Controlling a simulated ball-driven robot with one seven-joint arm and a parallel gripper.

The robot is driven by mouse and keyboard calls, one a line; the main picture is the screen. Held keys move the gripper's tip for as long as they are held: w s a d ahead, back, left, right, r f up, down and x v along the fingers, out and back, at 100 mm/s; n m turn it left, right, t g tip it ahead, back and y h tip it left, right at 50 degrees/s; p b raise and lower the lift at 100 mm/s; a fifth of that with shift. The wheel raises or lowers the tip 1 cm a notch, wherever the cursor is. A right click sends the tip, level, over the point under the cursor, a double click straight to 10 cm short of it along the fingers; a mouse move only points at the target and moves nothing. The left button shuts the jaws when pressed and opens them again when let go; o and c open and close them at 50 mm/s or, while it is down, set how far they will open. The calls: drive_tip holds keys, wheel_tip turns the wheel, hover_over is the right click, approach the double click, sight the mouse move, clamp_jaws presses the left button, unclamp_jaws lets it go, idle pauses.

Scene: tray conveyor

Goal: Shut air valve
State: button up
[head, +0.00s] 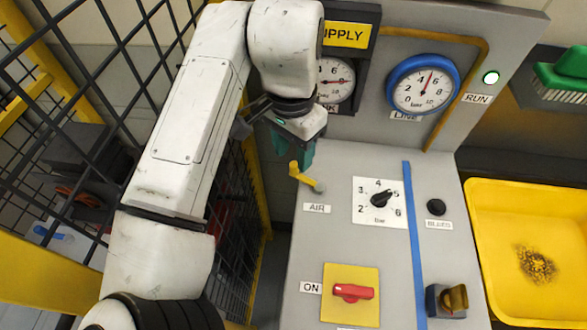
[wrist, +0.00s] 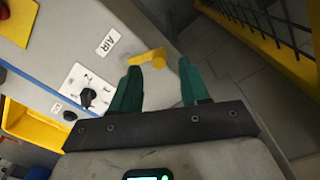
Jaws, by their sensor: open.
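The air valve has a yellow lever handle (head: 302,176) on the grey panel, just above the AIR label (head: 316,208). In the head view the handle slants from upper left to its pivot at lower right. My gripper (head: 307,152) hangs over it from above, its teal fingers pointing down. In the wrist view my gripper (wrist: 158,66) is open. The yellow handle (wrist: 148,57) shows at the fingertips, its end reaching between them. I cannot tell whether a finger touches it. The line gauge (head: 423,86) has its needle pointing up, slightly right.
Right of the valve are a pressure knob (head: 381,199), a black bleed button (head: 436,207) and a red switch (head: 352,292). A supply gauge (head: 335,80) stands behind my gripper. Black mesh fencing (head: 75,100) bounds the left side.

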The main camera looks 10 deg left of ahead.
sight(294, 163)
drive_tip(key=shift+f+b, duration=1.25)
drive_tip(key=shift+f, duration=0.65)
drive_tip(key=shift+d, duration=0.1)
clamp_jaws()
